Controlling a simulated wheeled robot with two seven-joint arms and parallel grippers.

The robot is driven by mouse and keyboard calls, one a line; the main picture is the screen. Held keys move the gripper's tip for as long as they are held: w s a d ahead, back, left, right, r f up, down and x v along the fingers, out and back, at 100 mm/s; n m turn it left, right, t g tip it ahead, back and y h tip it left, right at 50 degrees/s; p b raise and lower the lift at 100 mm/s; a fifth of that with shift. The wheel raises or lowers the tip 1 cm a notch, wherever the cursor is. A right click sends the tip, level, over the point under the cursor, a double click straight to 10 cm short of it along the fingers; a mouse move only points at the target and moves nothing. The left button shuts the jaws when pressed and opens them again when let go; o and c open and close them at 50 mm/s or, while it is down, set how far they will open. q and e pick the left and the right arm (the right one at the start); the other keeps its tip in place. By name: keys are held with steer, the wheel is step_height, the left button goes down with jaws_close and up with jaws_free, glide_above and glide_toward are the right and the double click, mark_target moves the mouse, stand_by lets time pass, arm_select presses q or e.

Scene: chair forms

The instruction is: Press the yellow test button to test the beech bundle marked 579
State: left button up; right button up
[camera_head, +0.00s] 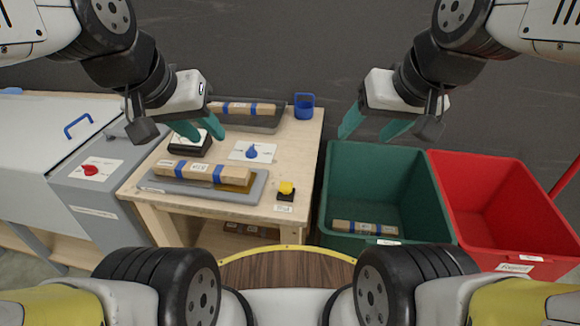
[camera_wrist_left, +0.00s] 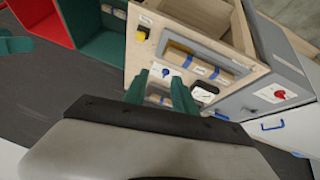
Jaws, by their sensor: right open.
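The yellow test button (camera_head: 286,187) sits on a small dark base near the front right corner of the wooden table (camera_head: 290,150); it also shows in the left wrist view (camera_wrist_left: 141,34). A wooden bundle with blue bands (camera_head: 203,172) lies on a grey tray near the table's front; its label is too small to read. It also shows in the left wrist view (camera_wrist_left: 202,63). My left gripper (camera_head: 205,136) is open and empty above the table's left part, behind this bundle. My right gripper (camera_head: 373,126) is open and empty above the green bin's back edge.
A second banded bundle (camera_head: 243,108) lies on a tray at the back, beside a blue cup (camera_head: 304,106). A blue knob (camera_head: 252,152) stands mid-table. A green bin (camera_head: 385,180) holds another bundle (camera_head: 365,228); a red bin (camera_head: 500,205) looks empty.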

stand_by(0.4)
arm_select(q)
jaws_close()
stand_by(1.6)
